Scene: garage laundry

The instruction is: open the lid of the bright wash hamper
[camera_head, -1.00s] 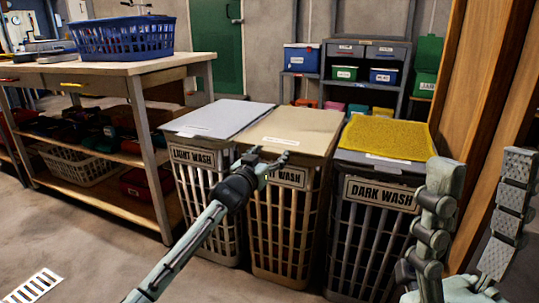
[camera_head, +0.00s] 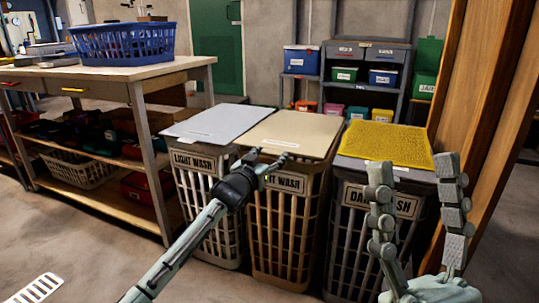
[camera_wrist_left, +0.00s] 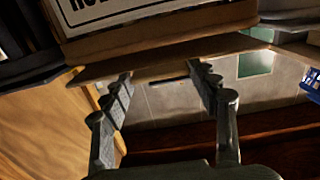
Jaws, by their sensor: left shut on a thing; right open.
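The bright wash hamper is the tan slatted middle hamper (camera_head: 283,225), its label partly hidden so only the end, "T WASH", reads clearly. Its flat beige lid (camera_head: 290,135) looks closed or nearly so. My left gripper (camera_head: 270,160) is at the lid's front edge and is shut on it. In the left wrist view its two fingers (camera_wrist_left: 165,90) reach to the brown rim, with the label above; the exact contact is hard to see. My right gripper (camera_head: 413,168) is open and empty, in front of the dark wash hamper (camera_head: 340,240).
The light wash hamper (camera_head: 207,220) with a pale lid stands close on the left. A yellow textured mat (camera_head: 385,145) lies on the dark wash lid. A workbench (camera_head: 120,68) with a blue basket (camera_head: 122,43) is at left. Wooden boards (camera_head: 485,90) stand at right. The floor in front is free.

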